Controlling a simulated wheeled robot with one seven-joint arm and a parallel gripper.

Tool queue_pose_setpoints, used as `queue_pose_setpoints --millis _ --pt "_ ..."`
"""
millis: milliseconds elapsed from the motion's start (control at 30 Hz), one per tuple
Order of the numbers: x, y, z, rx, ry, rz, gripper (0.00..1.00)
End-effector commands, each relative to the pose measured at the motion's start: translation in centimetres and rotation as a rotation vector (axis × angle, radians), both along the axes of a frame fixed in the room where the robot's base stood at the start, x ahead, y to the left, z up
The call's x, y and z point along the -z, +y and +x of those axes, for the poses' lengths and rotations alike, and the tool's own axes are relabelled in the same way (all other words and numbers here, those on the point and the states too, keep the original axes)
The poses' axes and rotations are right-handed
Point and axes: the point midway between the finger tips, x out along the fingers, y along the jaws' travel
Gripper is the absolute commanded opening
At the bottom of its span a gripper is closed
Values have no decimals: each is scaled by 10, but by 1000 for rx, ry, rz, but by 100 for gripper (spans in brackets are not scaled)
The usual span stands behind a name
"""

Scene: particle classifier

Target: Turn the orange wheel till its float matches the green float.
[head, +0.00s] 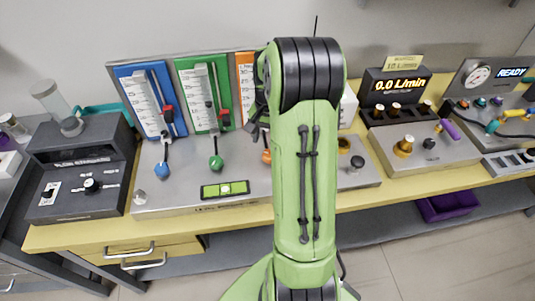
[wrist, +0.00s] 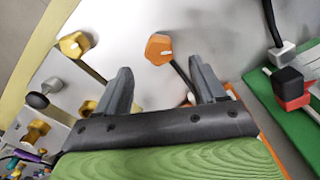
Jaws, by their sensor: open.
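The orange wheel (wrist: 158,48) shows in the wrist view on a stem from the steel bench unit. My gripper (wrist: 160,65) is open, its two dark fingers spread to either side and pointing toward the wheel. The wheel lies just beyond the fingertips, and I see no contact. In the head view a sliver of the orange wheel (head: 266,156) shows beside my arm. The orange panel (head: 245,60) is mostly hidden behind my arm, and its float is not visible. The green panel (head: 187,75) has a scaled tube; its float is too small to read surely.
The green wheel (head: 216,162) and blue wheel (head: 161,170) stand left of the orange one. A yellow knob (wrist: 75,45) and a black knob (wrist: 38,99) are left in the wrist view. A green level (head: 225,189) lies in front. A flow-reading box (head: 398,88) stands right.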

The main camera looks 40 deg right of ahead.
Motion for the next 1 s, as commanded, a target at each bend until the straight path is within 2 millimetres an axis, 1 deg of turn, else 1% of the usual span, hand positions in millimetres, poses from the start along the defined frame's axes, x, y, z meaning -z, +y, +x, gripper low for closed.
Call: queue_pose_setpoints --millis 33,100,233,367,600,767,900,967,1000 --pt "16 0 -1 1 4 3 69" --pt "32 0 -1 1 4 3 69" --pt "53 0 -1 0 2 1 69" --pt "62 0 0 0 0 0 69" --pt "62 0 0 0 0 -1 69" --pt "61 0 0 0 0 -1 45" --pt "61 0 0 -1 0 -1 23" --pt "61 0 0 -1 0 -1 14" --pt "61 0 0 -1 0 -1 14"
